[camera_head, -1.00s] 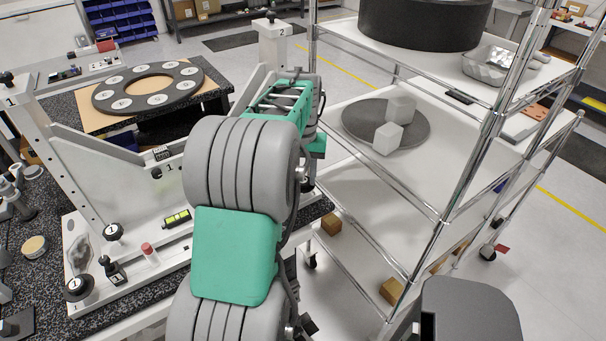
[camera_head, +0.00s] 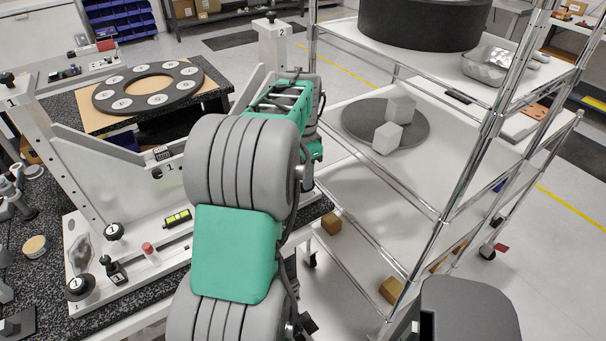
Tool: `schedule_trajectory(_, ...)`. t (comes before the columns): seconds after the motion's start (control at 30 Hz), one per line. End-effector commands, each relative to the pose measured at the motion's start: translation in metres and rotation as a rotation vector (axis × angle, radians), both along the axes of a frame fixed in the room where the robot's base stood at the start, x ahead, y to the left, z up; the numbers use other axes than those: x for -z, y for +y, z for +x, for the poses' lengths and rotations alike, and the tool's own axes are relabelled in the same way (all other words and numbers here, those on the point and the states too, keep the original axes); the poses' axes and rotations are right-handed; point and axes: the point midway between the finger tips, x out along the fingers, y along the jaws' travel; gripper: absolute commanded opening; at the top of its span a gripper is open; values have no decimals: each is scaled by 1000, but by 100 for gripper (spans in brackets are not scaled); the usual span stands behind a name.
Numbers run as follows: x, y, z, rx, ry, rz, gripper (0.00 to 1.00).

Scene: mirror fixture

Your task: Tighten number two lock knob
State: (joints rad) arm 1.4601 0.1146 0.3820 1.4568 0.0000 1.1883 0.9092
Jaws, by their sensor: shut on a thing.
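The white mirror fixture (camera_head: 100,170) stands on the speckled bench at left. Its post marked 2 (camera_head: 272,45) rises behind my arm, with a small black knob (camera_head: 270,15) on top that nothing touches. A black knob (camera_head: 114,231) and another marked 1 (camera_head: 78,288) sit on the base at the left side. The matching right side of the base is hidden by my grey and green arm. My gripper (camera_head: 312,152) is at the far end of the arm, by the fixture's right side. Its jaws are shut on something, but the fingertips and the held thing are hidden.
A wire-post cart (camera_head: 370,205) with shelves stands close on the right of my arm; it carries a grey disc (camera_head: 355,120) and pale blocks (camera_head: 388,138). A ring plate with round discs (camera_head: 150,88) lies behind the fixture. A red-topped peg (camera_head: 148,248) stands on the base.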

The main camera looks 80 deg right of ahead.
Motion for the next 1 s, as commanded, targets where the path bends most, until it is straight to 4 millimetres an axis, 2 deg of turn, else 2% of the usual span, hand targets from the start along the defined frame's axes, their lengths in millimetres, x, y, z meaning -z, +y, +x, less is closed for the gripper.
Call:
schedule_trajectory(0.2,-1,0,0,170,0,-1,0)
schedule_trajectory(0.43,-1,0,0,291,0,-1,0)
schedule_trajectory(1.0,-1,0,0,356,0,-1,0)
